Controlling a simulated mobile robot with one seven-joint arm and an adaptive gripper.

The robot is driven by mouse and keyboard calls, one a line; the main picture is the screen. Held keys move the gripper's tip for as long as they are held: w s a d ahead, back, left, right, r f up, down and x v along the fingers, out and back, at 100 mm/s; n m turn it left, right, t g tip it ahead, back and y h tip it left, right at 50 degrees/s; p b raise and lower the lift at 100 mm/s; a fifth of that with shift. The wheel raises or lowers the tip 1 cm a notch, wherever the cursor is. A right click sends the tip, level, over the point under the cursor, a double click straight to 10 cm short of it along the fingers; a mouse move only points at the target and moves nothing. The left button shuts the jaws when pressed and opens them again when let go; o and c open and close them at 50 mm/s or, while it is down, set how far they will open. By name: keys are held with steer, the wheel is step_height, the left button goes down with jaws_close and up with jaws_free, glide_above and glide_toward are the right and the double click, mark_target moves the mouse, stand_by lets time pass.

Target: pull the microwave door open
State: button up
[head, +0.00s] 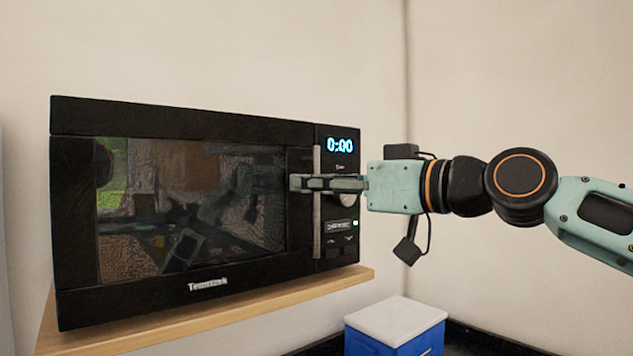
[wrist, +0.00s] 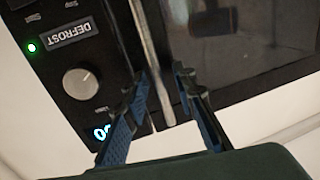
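The black microwave (head: 190,122) stands on a wooden shelf with its door (head: 190,220) shut. The door has a dark, reflective window and an upright silver bar handle (head: 317,235) at its right edge. My gripper (head: 310,183) reaches in from the right at about mid-height of the handle. In the wrist view the handle (wrist: 146,30) runs between the two blue-padded fingers of my gripper (wrist: 163,73). The fingers are apart around the bar, with a visible gap on the right finger's side. Contact with the left finger cannot be told.
The control panel has a knob (wrist: 80,82), buttons and a lit display (head: 340,145) reading 0:00, just right of the handle. The wooden shelf (head: 250,303) juts out under the microwave. A blue box with a white lid (head: 395,320) stands lower right. Walls form a corner behind.

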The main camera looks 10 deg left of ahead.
jaws_close()
steer(key=shift+f, duration=0.1)
stand_by(0.4)
